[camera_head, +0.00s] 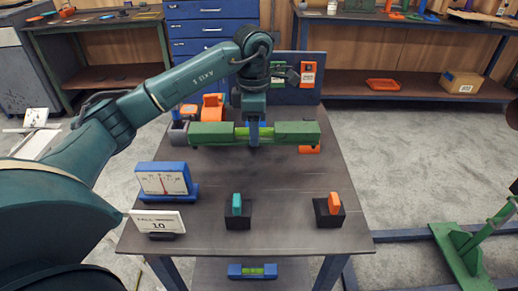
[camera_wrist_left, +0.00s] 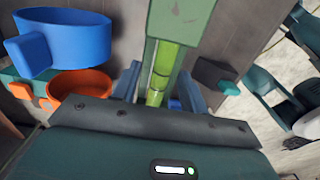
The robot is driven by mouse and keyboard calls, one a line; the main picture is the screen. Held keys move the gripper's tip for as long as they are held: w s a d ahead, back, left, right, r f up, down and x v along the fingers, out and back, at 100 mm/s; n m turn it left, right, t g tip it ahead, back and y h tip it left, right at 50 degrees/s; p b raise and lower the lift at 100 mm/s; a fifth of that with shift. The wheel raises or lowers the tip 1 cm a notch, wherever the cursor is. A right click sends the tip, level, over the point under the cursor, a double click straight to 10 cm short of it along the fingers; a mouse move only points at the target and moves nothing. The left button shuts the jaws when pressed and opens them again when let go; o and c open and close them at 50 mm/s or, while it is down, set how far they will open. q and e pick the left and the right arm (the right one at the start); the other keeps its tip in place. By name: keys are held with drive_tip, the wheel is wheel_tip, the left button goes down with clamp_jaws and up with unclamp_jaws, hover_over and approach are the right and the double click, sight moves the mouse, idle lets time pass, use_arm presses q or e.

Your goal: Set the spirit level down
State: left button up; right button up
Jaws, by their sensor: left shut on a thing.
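The spirit level is a long green bar (camera_head: 297,131) with a yellow-green vial in its middle. It lies crosswise over the back part of the work table (camera_head: 275,178) and looks roughly horizontal. My left gripper (camera_head: 253,135) comes down from above and is shut on its middle. In the left wrist view the green bar (camera_wrist_left: 182,18) and its vial (camera_wrist_left: 164,66) run between the fingers (camera_wrist_left: 157,88). I cannot tell whether the level touches the table or hangs just above it. My right gripper is not in view.
A blue dial gauge (camera_head: 164,181) and a white card reading 10 (camera_head: 158,222) stand at the table's left. Teal (camera_head: 237,205) and orange (camera_head: 333,204) pieces sit in dark blocks near the front. A blue level (camera_head: 252,271) lies on the lower shelf. The table's middle is clear.

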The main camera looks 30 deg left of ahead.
use_arm(q)
wheel_tip(320, 180, down, 5)
drive_tip(key=shift+s+f, duration=0.15)
drive_tip(key=shift+f, duration=2.25)
drive_tip(key=shift+f, duration=0.1)
drive_tip(key=o, duration=1.3)
wheel_tip(320, 180, up, 12)
drive_tip(key=shift+r, duration=0.1)
